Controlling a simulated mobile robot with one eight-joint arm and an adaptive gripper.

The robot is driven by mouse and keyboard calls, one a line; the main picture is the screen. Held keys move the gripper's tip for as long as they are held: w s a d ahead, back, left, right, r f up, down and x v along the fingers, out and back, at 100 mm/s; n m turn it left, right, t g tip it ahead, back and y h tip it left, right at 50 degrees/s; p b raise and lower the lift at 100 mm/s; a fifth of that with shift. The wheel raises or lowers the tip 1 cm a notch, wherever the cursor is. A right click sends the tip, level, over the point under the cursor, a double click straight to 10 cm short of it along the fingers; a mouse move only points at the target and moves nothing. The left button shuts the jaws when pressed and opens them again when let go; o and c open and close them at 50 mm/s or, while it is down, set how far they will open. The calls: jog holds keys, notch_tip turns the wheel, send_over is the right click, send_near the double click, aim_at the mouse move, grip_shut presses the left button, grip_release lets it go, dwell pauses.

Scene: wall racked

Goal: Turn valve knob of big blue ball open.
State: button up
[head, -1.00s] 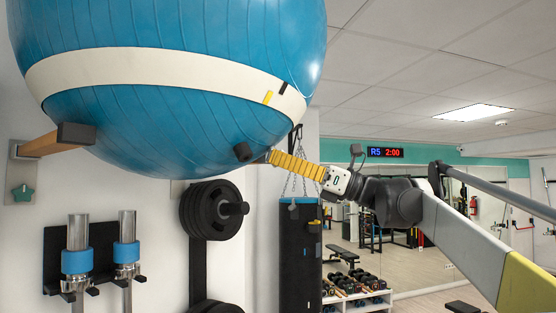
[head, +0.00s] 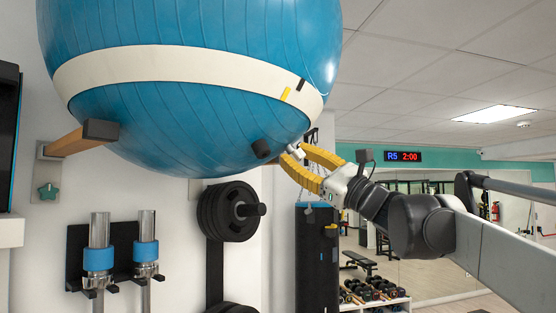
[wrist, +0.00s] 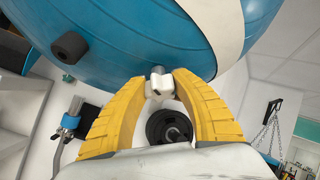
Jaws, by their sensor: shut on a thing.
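The big blue ball (head: 190,120) has a white band and sits high on a wall rack. It fills the top of the wrist view (wrist: 150,30). A small pale valve knob (head: 296,151) sticks out from its lower right side. In the wrist view the knob (wrist: 158,83) is between the yellow fingertips. My gripper (head: 301,157) is shut on the knob, its curved fingers on either side of it. The knob's far side, where it meets the ball, is partly hidden.
A wooden rack arm with a black end (head: 100,130) is under the ball's left side. Weight plates (head: 228,211) hang below. A dark punching bag (head: 317,250) hangs lower right. Open room lies right.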

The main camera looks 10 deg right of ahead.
jog(key=shift+t+h, duration=0.4)
jog(key=shift+t, duration=0.2)
jog(key=o, duration=1.2)
jog(key=v, duration=1.2)
jog(key=shift+a, duration=0.15)
